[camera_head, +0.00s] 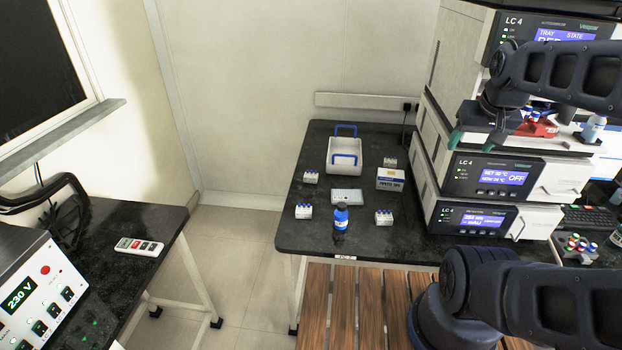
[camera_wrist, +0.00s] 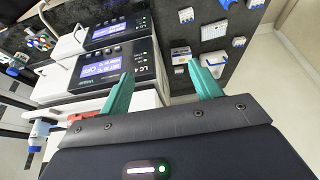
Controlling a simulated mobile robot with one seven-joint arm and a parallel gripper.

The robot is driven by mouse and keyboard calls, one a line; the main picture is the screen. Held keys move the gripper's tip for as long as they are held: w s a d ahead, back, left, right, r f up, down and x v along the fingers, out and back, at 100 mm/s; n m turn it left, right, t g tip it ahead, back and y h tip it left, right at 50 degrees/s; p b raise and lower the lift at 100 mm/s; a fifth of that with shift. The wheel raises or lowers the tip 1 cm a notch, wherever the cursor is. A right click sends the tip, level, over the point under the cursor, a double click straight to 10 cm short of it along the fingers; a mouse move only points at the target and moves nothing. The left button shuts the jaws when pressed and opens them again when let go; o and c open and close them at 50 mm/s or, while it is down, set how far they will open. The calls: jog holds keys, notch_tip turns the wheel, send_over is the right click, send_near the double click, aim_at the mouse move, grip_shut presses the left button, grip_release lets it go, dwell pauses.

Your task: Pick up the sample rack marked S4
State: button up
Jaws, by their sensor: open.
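In the wrist view racks show at the top (camera_wrist: 186,15) and at the right (camera_wrist: 239,41). No S4 mark is readable on any of them. My gripper (camera_head: 476,138) is open and empty, high beside the instrument stack, to the right of the bench racks. Its teal fingers (camera_wrist: 160,74) are spread in the wrist view, with the instruments and bench beyond.
A white tray with blue handles (camera_head: 345,157), a carton (camera_head: 390,179), a flat pale plate (camera_head: 346,196) and a blue bottle (camera_head: 341,219) share the bench. The LC 4 stack (camera_head: 492,175) borders it. A red rack (camera_head: 540,125) is near my gripper. Floor is clear left of the bench.

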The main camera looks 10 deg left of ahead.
jog(key=w+a+r+n+g, duration=0.1)
jog(key=w+a+n, duration=0.15)
jog(key=w, duration=0.55)
jog(key=w+a+n, duration=0.2)
jog(key=w+a, duration=0.2)
jog(key=w, duration=0.4)
jog(key=n+g, duration=0.4)
jog(key=n, duration=0.9)
send_over(311, 175)
notch_tip(311, 175, down, 34)
notch_tip(311, 175, down, 10)
jog(key=shift+w+f, duration=0.1)
jog(key=shift+c, duration=0.4)
jog(key=c, duration=1)
